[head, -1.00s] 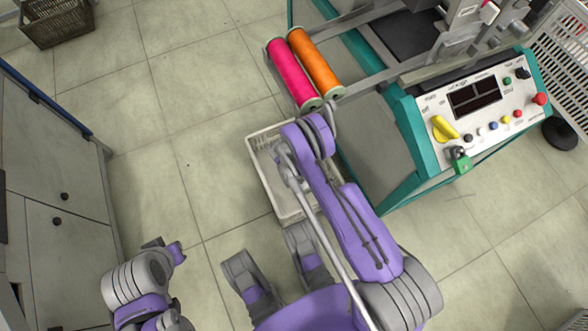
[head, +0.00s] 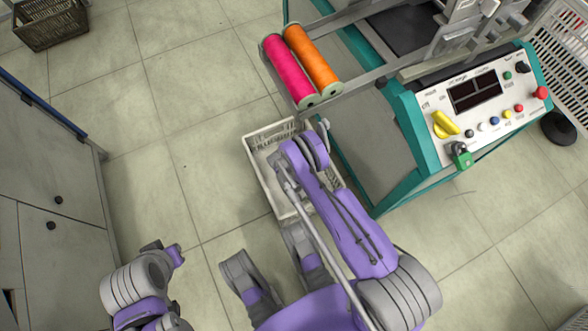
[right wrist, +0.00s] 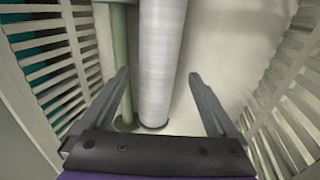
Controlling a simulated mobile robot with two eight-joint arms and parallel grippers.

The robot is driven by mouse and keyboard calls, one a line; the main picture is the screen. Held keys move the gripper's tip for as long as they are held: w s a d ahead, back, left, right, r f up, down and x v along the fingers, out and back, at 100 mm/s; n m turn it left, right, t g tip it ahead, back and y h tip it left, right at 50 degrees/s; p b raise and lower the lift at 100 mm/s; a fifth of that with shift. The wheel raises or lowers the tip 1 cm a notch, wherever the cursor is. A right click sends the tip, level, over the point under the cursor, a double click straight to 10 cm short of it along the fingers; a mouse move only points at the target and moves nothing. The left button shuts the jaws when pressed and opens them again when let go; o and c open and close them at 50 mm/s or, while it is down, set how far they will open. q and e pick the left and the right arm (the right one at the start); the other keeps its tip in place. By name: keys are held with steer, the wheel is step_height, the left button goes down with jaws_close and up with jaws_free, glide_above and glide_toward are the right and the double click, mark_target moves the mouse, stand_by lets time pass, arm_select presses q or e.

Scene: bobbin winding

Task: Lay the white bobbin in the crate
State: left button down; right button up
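The white bobbin (right wrist: 162,55) shows in the right wrist view, running from the top edge to a dark-rimmed end near the middle. My right gripper (right wrist: 160,78) is open, one finger on each side of the bobbin, with visible gaps. The crate (right wrist: 285,90) has pale slatted walls on both sides of this view, and the bobbin is between them. I cannot tell whether the bobbin touches the crate floor. In the head view the crate (head: 262,172) stands on the floor, partly covered by my right arm; the bobbin and right gripper are hidden there.
A green rod-like part (right wrist: 124,60) runs close beside the bobbin on its left. Pink (head: 288,72) and orange (head: 314,60) bobbins rest on the machine (head: 415,160) beside the crate. A dark basket (head: 50,22) is far left; grey cabinets (head: 50,190) line the left.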

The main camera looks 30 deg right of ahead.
steer(key=p+v, duration=0.3)
steer(key=v, duration=0.9)
stand_by(1.2)
